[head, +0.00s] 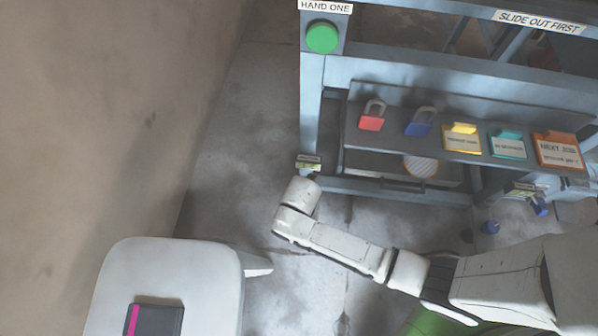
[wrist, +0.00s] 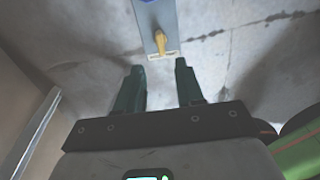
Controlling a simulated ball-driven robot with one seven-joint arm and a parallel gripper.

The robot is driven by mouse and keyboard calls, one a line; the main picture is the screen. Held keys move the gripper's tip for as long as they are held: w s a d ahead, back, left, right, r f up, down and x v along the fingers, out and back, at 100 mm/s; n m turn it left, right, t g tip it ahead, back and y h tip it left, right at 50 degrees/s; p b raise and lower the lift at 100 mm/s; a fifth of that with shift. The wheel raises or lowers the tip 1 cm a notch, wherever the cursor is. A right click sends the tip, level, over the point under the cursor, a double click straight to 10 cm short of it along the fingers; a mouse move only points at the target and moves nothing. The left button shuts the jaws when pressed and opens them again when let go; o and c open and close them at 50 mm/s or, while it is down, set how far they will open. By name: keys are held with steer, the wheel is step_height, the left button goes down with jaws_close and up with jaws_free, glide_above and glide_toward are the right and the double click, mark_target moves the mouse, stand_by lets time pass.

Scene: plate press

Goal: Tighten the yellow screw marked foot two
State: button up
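In the wrist view, a yellow screw (wrist: 160,42) sits on a narrow grey-blue plate (wrist: 152,18), just above a small white label (wrist: 163,56) whose writing is too small to read. My gripper (wrist: 160,66) is open and empty. Its two dark green fingers point towards the screw, one to each side of its line, and do not touch it. In the head view, the end of my arm is beside the left front foot of the blue-grey press (head: 311,120), near a small foot label (head: 308,160). My fingers and the yellow screw cannot be made out there.
A shelf (head: 358,138) on the press holds a red padlock (head: 371,121), a blue padlock (head: 418,128) and several coloured tags. A brown wall (head: 110,110) stands left; concrete floor (head: 240,130) between is clear.

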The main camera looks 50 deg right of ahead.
step_height(320, 180, down, 9)
steer(key=b, duration=0.4)
steer(key=shift+b, duration=0.35)
jaws_close()
